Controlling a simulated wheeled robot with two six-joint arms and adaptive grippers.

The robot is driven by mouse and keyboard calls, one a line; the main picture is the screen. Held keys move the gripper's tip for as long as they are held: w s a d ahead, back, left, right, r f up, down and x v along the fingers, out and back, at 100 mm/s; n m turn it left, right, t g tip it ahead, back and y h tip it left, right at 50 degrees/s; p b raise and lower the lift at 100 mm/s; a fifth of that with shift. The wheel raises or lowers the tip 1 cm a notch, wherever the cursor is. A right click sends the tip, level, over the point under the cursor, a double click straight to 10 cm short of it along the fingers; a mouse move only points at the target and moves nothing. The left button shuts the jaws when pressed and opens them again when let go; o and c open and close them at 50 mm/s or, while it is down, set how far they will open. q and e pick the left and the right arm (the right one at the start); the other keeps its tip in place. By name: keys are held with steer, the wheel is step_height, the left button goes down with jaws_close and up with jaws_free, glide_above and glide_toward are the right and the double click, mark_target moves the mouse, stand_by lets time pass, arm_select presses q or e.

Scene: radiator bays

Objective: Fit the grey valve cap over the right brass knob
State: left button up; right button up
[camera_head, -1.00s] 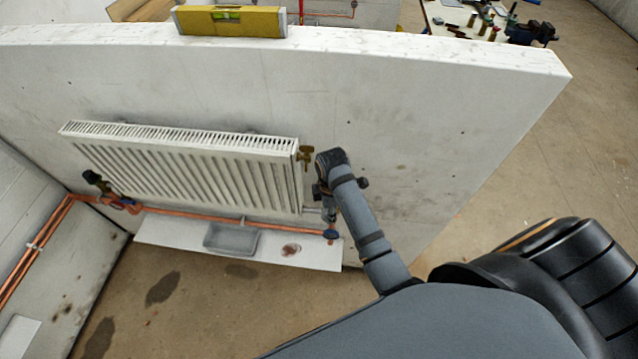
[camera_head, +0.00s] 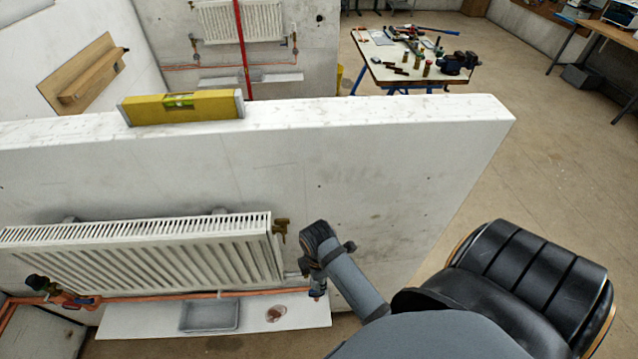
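My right arm reaches from the lower right to the lower right corner of the white radiator (camera_head: 150,255). My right gripper (camera_head: 316,278) points down there, mostly hidden by its own wrist, so I cannot see whether it is open or shut. I cannot make out the grey valve cap. A brass fitting (camera_head: 280,229) sticks out at the radiator's upper right end, left of my wrist and apart from it. The lower right valve, where the right brass knob may be, is largely hidden by the gripper. The left valve (camera_head: 40,284) has a dark head. My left gripper is out of view.
A white board (camera_head: 120,322) below the radiator carries a grey tray (camera_head: 180,327) and a reddish-brown round thing (camera_head: 276,314). Copper pipe (camera_head: 250,293) runs above it. A yellow spirit level (camera_head: 183,107) lies on the wall top (camera_head: 350,108). A tool table (camera_head: 377,72) stands behind.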

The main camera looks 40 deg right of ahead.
steer(key=shift+w+d+f, duration=0.1)
steer(key=shift+w+d, duration=0.4)
steer(key=shift+w, duration=0.2)
steer(key=shift+w+d+f, duration=0.45)
steer(key=shift+w+d, duration=0.05)
steer(key=shift+w, duration=0.25)
steer(key=shift+w+d+f, duration=0.45)
steer(key=shift+w+f, duration=0.05)
steer(key=shift+w, duration=0.3)
steer(key=shift+w+d+f, duration=0.45)
steer(key=shift+w+d, duration=0.05)
steer(key=shift+w, duration=0.25)
steer(key=shift+f, duration=0.25)
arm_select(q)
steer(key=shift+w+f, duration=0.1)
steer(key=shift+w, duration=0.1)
arm_select(e)
steer(key=shift+f, duration=0.25)
steer(key=shift+f, duration=0.3)
